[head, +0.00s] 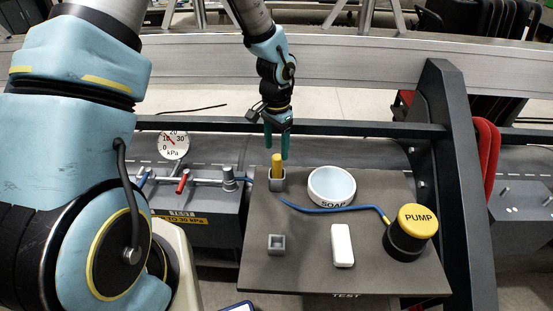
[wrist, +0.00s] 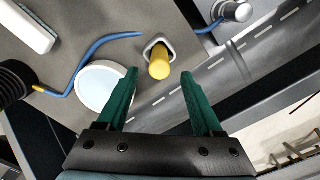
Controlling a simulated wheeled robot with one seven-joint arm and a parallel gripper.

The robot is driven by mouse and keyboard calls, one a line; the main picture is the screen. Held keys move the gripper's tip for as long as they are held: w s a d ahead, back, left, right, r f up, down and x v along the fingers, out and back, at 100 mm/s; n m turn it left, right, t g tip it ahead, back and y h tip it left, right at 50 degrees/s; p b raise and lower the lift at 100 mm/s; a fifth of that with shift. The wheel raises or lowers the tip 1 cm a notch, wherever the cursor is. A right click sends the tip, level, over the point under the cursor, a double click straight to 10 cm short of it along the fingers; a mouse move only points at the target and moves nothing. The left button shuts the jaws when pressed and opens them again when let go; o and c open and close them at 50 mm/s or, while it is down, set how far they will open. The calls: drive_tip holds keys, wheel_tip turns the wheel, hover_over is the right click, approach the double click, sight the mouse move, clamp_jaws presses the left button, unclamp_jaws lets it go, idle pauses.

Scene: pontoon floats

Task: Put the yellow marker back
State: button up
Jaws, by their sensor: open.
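The yellow marker (head: 277,161) stands upright in a small grey square holder (head: 277,184) at the back left of the grey board. In the wrist view the marker (wrist: 159,65) shows end-on, inside the holder's square opening (wrist: 157,48). My gripper (head: 277,155) is open, with its green fingers pointing down just above and behind the marker. In the wrist view the gripper (wrist: 158,85) has its fingertips apart and the marker's end appears between and beyond them, not gripped. A second grey square holder (head: 276,244) stands at the front left of the board and looks empty.
The board (head: 308,270) also bears a white SOAP dish (head: 332,186), a blue hose (head: 330,209), a white block (head: 342,246) and a yellow-topped PUMP (head: 414,224). A gauge (head: 174,145) and valves stand left. A dark post (head: 455,180) rises at right.

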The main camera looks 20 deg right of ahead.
wheel_tip(320, 180, up, 6)
drive_tip(key=r, duration=0.1)
drive_tip(key=s+a+r+n, duration=0.1)
drive_tip(key=a+n, duration=0.3)
drive_tip(key=a, duration=0.6)
drive_tip(key=s+a+r+n+t, duration=0.1)
drive_tip(key=a+r+n, duration=0.3)
drive_tip(key=a, duration=0.6)
drive_tip(key=s+a+r+n, duration=0.2)
drive_tip(key=a+n, duration=0.2)
drive_tip(key=a, duration=0.6)
drive_tip(key=shift+r+n+t+b, duration=0.2)
drive_tip(key=shift+n+t+b, duration=0.1)
drive_tip(key=shift+n+b, duration=0.1)
